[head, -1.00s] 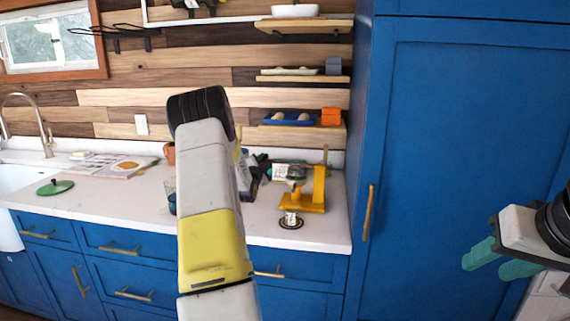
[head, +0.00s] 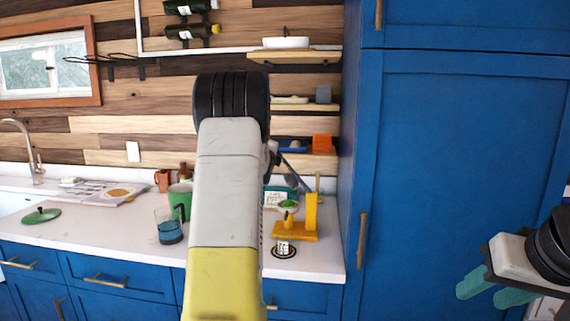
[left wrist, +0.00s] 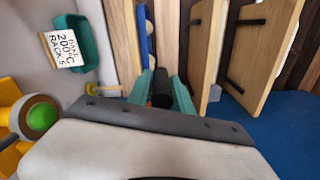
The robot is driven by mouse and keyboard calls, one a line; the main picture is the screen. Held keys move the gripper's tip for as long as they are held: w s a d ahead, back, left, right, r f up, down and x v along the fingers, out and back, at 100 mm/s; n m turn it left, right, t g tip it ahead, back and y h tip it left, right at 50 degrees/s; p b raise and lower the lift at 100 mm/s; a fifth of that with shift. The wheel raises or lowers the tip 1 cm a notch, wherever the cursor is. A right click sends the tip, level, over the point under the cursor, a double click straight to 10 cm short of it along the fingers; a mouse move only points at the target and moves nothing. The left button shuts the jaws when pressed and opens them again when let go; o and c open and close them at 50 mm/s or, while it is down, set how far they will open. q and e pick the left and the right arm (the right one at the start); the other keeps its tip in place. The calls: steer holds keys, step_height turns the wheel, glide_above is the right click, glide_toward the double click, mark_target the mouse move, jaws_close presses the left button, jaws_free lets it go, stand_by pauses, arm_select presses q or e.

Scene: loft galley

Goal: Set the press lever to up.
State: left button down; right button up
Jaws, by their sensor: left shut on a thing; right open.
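The yellow press (head: 310,212) stands on the counter near its right end, with a round green piece at its front. A thin grey lever (head: 294,172) slopes up and left from the top of its post toward my left arm. In the left wrist view my left gripper (left wrist: 162,88) is shut on a black cylindrical grip, which looks like the lever's handle. In the head view my left arm hides most of that gripper. The press (left wrist: 12,110) shows at that wrist view's left edge. My right gripper (head: 490,285) is open and empty before the blue cabinet.
A tall blue cabinet (head: 455,180) closes off the right side. Wall shelves (head: 305,108) sit above the press. A green mug (head: 180,196) and a glass (head: 168,228) stand left of my arm. A labelled teal bin (left wrist: 72,45) is behind the press.

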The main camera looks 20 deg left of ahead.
arm_select(q)
steer(key=w+d+r+m, duration=0.1)
steer(key=d+r+m, duration=0.1)
steer(key=d+m, duration=0.2)
steer(key=w+d+r+m, duration=0.2)
steer(key=d+r+m, duration=0.1)
steer(key=d, duration=0.7)
steer(key=shift+w+r+m, duration=0.15)
steer(key=shift+m, duration=0.45)
steer(key=c, duration=1.3)
jaws_free()
steer(key=shift+o, duration=0.2)
steer(key=shift+a, duration=0.1)
steer(key=v, duration=0.7)
steer(key=shift+s, duration=0.4)
